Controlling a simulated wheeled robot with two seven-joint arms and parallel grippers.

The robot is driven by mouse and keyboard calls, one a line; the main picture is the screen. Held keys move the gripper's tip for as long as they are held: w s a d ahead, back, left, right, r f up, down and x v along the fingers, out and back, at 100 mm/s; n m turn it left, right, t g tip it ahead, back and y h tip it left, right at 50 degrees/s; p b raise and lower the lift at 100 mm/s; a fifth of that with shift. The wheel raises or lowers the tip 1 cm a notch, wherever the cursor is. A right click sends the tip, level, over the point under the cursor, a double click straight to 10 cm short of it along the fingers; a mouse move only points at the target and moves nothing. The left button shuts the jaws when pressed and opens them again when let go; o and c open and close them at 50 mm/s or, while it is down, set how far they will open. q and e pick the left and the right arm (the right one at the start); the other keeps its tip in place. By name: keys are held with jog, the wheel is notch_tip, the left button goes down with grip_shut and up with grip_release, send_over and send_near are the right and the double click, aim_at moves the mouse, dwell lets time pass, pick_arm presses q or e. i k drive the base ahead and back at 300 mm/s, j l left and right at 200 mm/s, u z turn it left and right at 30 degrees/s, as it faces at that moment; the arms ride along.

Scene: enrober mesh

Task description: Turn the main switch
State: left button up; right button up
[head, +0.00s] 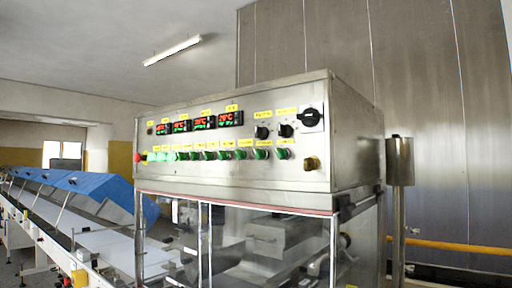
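The enrober's steel control box (215,155) fills the middle of the head view. At the upper right of its front panel is a large black rotary switch (310,117) on a light square plate, which looks like the main switch. Its exact handle angle is too small to tell. Two smaller black knobs, a left one (262,132) and a right one (286,130), sit to its left under yellow labels. Neither of my grippers shows in this view.
Several lit red displays (203,122) and a row of green buttons (223,154) share the panel, with a brass-coloured knob (312,163) at lower right. Glass doors (265,245) lie below. A steel post (399,160) stands right. A conveyor with blue covers (90,185) runs left.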

aim_at(309, 117)
jog(key=z, duration=0.35)
jog(key=i+j+z, duration=0.1)
jog(key=z, duration=0.4)
jog(key=j+z, duration=0.35)
jog(key=z, duration=0.15)
jog(key=j+z, duration=0.25)
jog(key=z, duration=0.2)
jog(key=j+z, duration=0.15)
jog(key=j, duration=0.25)
jog(key=k+j+z, duration=0.1)
jog(key=j, duration=0.3)
jog(key=j+z, duration=0.15)
jog(key=j, duration=0.25)
jog(key=k+j+z, duration=0.1)
jog(key=j, duration=0.3)
jog(key=k+j+z, duration=0.15)
jog(key=j, duration=0.25)
jog(key=k+j, duration=0.1)
jog(key=j, duration=0.2)
jog(key=k+j, duration=0.1)
jog(key=j, duration=0.25)
